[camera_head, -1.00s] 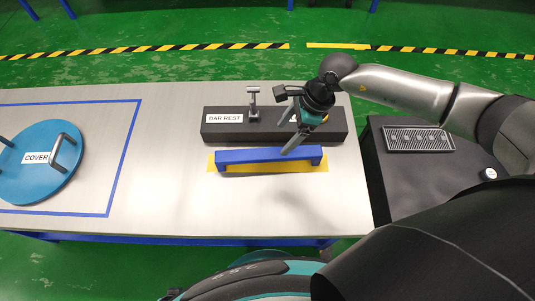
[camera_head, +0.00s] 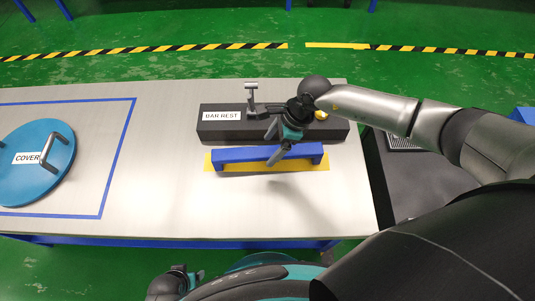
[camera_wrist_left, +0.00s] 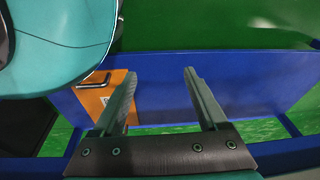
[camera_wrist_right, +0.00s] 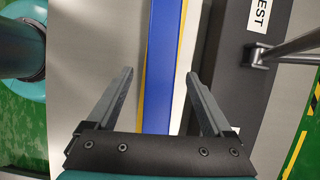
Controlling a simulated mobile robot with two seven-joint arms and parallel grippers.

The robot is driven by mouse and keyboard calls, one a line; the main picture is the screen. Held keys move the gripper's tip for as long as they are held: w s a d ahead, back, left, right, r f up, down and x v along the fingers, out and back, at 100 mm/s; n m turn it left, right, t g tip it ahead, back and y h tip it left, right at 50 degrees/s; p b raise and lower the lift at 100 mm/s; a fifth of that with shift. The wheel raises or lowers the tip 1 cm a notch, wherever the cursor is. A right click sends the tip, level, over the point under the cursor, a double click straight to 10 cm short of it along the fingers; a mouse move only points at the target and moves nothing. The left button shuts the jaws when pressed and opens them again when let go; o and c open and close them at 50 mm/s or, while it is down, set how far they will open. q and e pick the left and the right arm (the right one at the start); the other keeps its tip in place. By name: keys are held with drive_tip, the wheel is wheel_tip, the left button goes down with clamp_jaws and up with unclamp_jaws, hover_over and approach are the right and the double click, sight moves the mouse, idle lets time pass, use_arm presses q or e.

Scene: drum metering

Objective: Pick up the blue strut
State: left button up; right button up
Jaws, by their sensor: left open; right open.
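The blue strut (camera_head: 240,155) lies on a yellow mat (camera_head: 213,168) on the table, in front of the bar rest. It also shows in the right wrist view (camera_wrist_right: 162,70), running lengthwise between the finger lines. My right gripper (camera_head: 274,156) is open and hangs over the strut, right of its middle. In the right wrist view its fingers (camera_wrist_right: 158,90) lie on either side of the strut, with nothing held. My left gripper (camera_wrist_left: 160,82) is open and empty, low beside the table's blue frame. Only a part of my left arm shows at the bottom of the head view.
The black bar rest (camera_head: 215,131) with a metal post (camera_head: 252,98) stands just behind the strut. A blue round cover (camera_head: 35,178) with handles lies at the left inside a blue tape outline. The table (camera_head: 150,190) is clear between them. An orange box (camera_wrist_left: 95,100) shows in the left wrist view.

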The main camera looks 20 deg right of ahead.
sight(268, 151)
drive_tip(key=shift+b+x, duration=0.55)
drive_tip(key=shift+x, duration=0.95)
use_arm(q)
drive_tip(key=shift+w+d+r, duration=0.7)
drive_tip(key=shift+w+r, duration=0.15)
drive_tip(key=shift+r, duration=0.15)
use_arm(e)
clamp_jaws()
